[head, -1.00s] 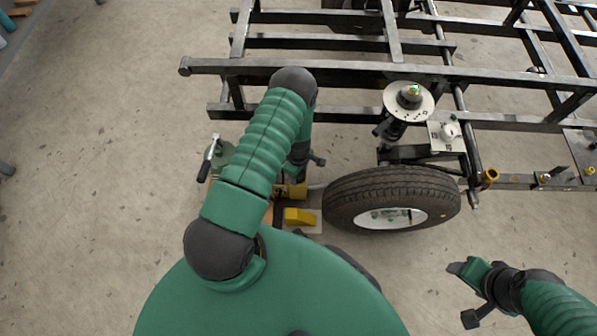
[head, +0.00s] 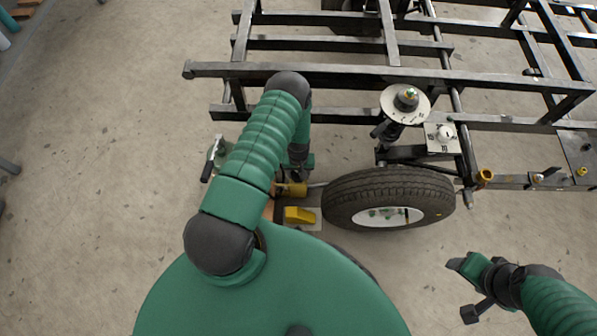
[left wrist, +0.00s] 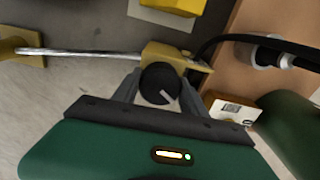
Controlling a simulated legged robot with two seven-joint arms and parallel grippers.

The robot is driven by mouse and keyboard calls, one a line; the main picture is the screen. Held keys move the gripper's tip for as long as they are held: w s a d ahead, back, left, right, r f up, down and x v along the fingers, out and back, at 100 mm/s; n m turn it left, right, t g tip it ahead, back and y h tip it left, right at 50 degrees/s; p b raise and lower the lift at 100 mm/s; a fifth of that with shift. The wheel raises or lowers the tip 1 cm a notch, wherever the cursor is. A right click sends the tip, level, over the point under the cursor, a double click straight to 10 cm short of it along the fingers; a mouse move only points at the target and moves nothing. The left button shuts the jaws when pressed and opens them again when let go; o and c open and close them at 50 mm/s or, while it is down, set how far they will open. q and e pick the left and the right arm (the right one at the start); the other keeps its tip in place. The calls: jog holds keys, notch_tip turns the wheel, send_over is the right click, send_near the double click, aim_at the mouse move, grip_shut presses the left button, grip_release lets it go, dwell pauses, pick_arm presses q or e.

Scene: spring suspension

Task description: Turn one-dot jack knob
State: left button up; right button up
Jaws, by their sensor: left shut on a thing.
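The jack has a yellow block (left wrist: 168,54) with a round black knob (left wrist: 160,82) on its near side, seen in the left wrist view. The knob carries a white line pointing toward the lower right. No dot mark can be made out. My left gripper (left wrist: 159,94) has one finger on each side of the knob and is shut on it. In the head view the yellow block (head: 291,190) shows beside the tyre, and my left arm hides the knob. My right gripper (head: 468,268) is at the lower right, away from the jack; its finger opening is unclear.
A tyre (head: 365,190) stands right of the jack, below the black metal frame (head: 330,75). A yellow wedge (head: 299,215) lies just below the jack. A metal rod (left wrist: 80,53) runs left from the yellow block.

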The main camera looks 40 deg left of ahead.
pick_arm(q)
jog(key=m+p, duration=0.1)
jog(key=m, duration=0.5)
jog(key=shift+w+a, duration=0.1)
jog(key=m, duration=0.3)
jog(key=shift+m, duration=2)
jog(key=o, duration=1.4)
